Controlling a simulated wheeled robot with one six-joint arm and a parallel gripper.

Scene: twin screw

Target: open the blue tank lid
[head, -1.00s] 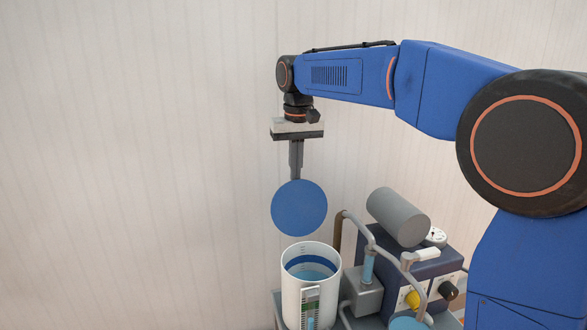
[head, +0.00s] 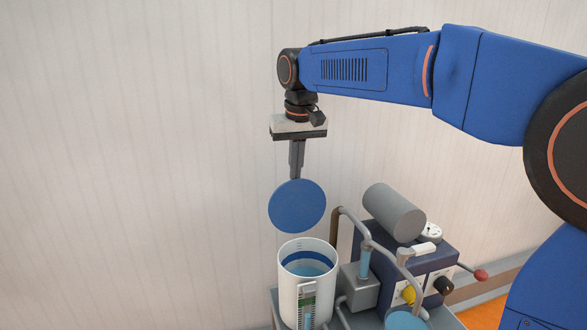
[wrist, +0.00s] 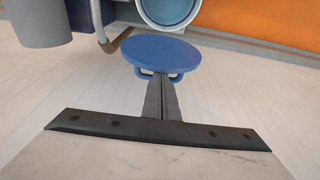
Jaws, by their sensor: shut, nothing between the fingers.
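The blue tank lid (head: 297,206) is a round disc standing steeply tilted above the tank's far left side, clear of the opening. The white tank (head: 290,293) is open at the top, with blue liquid inside. My gripper (head: 296,176) points down with its fingers shut together, tips at the lid's upper edge. In the wrist view the lid (wrist: 160,52) lies just beyond the fingertips (wrist: 162,80), with a blue handle loop beside them. I cannot tell whether the fingers touch the loop. The tank (wrist: 168,12) is partly cut off there. Any hinge is not clearly visible.
Right of the tank stand a dark blue machine box (head: 440,266), a grey cylinder (head: 394,213), bent grey pipes (head: 363,230) and a red-tipped lever (head: 480,275). A pale wall (head: 130,160) is behind. The space left of the tank looks free.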

